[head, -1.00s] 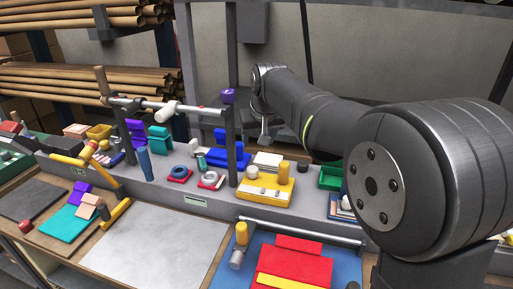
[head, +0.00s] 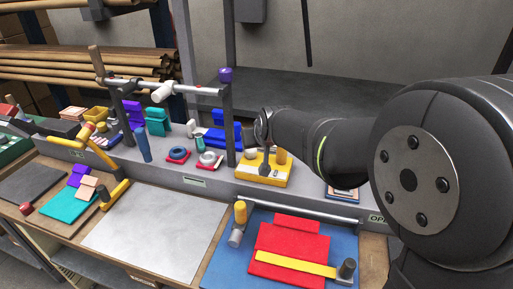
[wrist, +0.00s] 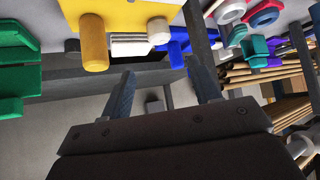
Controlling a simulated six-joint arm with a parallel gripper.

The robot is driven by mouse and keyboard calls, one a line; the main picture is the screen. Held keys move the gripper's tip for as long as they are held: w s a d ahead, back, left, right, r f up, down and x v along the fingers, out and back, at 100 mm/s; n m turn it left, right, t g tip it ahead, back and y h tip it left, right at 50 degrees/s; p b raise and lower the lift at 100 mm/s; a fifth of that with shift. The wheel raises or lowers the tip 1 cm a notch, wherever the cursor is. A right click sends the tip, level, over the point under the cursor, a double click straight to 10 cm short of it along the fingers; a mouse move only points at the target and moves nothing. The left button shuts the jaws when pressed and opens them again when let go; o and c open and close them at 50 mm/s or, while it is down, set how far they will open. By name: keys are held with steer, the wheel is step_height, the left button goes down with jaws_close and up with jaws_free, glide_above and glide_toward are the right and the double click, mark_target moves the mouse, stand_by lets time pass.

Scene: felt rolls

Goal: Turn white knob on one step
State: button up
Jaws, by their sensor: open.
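A yellow block (head: 247,174) stands on the grey ledge in the head view, with a short white knob (head: 249,156) and a taller orange-yellow peg on top. In the wrist view the white knob (wrist: 158,30) sticks out from the yellow block (wrist: 122,14), beside the peg (wrist: 93,50). My gripper (wrist: 163,72) is open and empty. Its fingertips point toward the block, with the knob beyond them and roughly between them in the picture. In the head view my gripper (head: 266,150) is by the block and partly covers it.
A post with a purple cap (head: 225,75) rises left of the block, carrying a rod with a white cylinder (head: 162,93). Blue pieces (head: 217,137) and ring parts (head: 208,158) stand near. Red felt (head: 290,250) lies in front. A green piece (wrist: 18,65) shows in the wrist view.

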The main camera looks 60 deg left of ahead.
mark_target(251, 152)
steer(key=x, duration=1.2)
steer(key=shift+s, duration=0.1)
steer(key=c, duration=1)
